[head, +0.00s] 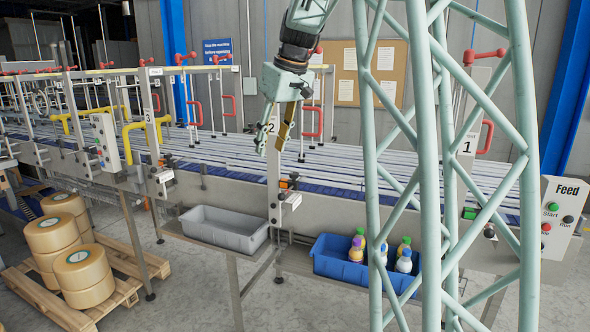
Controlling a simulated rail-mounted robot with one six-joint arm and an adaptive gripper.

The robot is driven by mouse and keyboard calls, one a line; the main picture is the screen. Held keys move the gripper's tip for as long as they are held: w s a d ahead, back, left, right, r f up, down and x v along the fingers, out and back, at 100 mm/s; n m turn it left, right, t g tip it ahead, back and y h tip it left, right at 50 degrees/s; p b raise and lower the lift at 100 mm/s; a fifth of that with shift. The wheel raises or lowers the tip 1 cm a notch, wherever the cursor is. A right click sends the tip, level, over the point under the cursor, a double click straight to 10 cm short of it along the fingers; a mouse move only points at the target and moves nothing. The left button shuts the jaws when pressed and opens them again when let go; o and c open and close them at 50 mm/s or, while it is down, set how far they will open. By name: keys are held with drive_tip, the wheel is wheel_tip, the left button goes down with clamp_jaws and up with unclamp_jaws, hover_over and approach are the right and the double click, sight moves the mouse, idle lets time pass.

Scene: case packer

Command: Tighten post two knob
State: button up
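Post two (273,180), a grey upright labelled 2, stands at the front of the conveyor in the head view. My gripper (271,152) points down in front of its upper part, apparently open, with one grey-green finger and one yellowish finger spread apart. Nothing shows between the fingers except the post behind. A red knob (318,50) shows partly behind my wrist; I cannot tell if it belongs to post two. The top of post two is hidden by my gripper. An orange and black fitting (288,183) sits low on the post. Contact cannot be judged.
Post three (150,125) stands left and post one (465,160) right, with red handles nearby. A green lattice tower (428,170) blocks part of the right side.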

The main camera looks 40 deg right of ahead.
drive_tip(key=p, duration=0.3)
approach(294, 173)
drive_tip(key=s+v, duration=0.1)
drive_tip(key=v, duration=0.4)
drive_tip(key=shift+w+t, duration=0.2)
drive_tip(key=shift+t, duration=0.1)
drive_tip(key=shift+x, duration=6.8)
drive_tip(key=shift+f, duration=0.1)
drive_tip(key=shift+c, duration=0.3)
drive_tip(key=c, duration=0.8)
